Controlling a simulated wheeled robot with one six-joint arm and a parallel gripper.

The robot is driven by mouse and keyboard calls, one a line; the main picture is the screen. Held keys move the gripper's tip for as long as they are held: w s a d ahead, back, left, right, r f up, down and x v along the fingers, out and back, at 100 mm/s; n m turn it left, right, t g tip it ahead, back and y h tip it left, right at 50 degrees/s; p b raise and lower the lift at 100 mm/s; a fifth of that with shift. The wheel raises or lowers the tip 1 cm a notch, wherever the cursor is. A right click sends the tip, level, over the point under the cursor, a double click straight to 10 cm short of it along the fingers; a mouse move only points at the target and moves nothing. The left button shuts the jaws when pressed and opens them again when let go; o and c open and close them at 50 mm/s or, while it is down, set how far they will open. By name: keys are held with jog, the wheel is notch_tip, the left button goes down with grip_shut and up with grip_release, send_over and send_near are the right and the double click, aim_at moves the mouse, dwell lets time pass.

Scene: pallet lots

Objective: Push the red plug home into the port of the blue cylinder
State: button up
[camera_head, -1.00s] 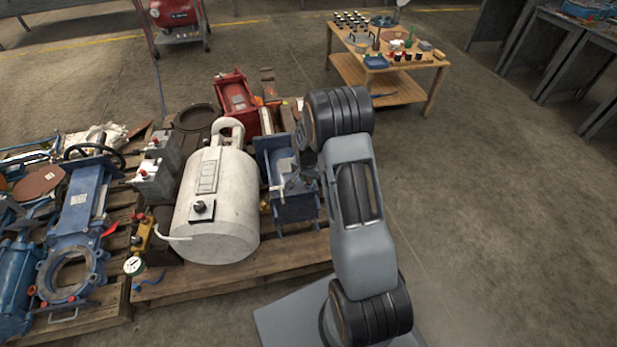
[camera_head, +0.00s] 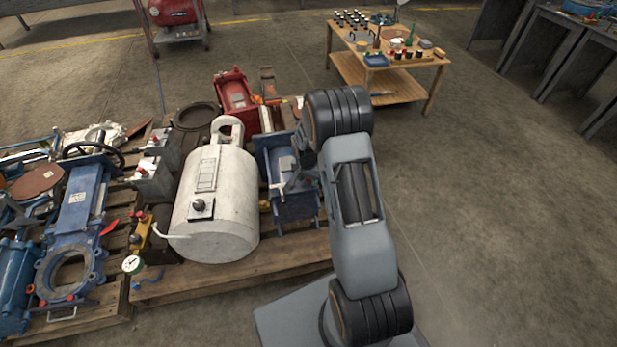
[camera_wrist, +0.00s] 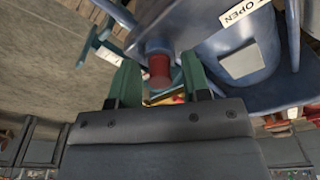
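The blue cylinder (camera_head: 297,208) lies on the pallet, just right of the white tank in the head view. In the wrist view its large blue body (camera_wrist: 225,50) fills the upper right, with a pale label. The red plug (camera_wrist: 158,70) sits at the end of a short blue-grey port (camera_wrist: 157,46), with its red part sticking out. My gripper (camera_wrist: 159,62) has its two green fingers apart, one on each side of the plug. Gaps show between the fingers and the plug. In the head view the plug cannot be made out, and my arm partly hides the gripper.
The white tank (camera_head: 212,225) stands close left of the cylinder. A red machine part (camera_head: 235,97) lies behind it on the wooden pallet (camera_head: 200,285). A wooden table (camera_head: 350,68) with small items stands at the back. The floor right of my arm is clear.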

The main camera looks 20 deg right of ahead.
jog(key=shift+o, duration=0.5)
jog(key=shift+r, duration=0.1)
notch_tip(320, 180, up, 14)
jog(key=s+a+p, duration=0.1)
jog(key=p, duration=0.3)
jog(key=shift+f+p, duration=0.25)
jog(key=shift+p, duration=0.15)
jog(key=shift+s+a, duration=0.1)
jog(key=shift+a, duration=0.05)
jog(key=s+a+r+n+t+p, duration=0.1)
jog(key=s+a+r+n+p, duration=0.2)
jog(key=s+r+p, duration=0.4)
jog(key=s+a+r+n+p, duration=0.3)
jog(key=s+r+p, duration=0.3)
jog(key=r, duration=1.6)
jog(key=s+a+r+n+t+y+p, duration=0.1)
jog(key=s+a+r+n+p, duration=0.2)
jog(key=s+r+p, duration=0.4)
notch_tip(320, 180, up, 8)
jog(key=p, duration=0.8)
jog(key=shift+s+a+t, duration=0.25)
jog(key=shift+s+t, duration=0.05)
jog(key=shift+s, duration=0.05)
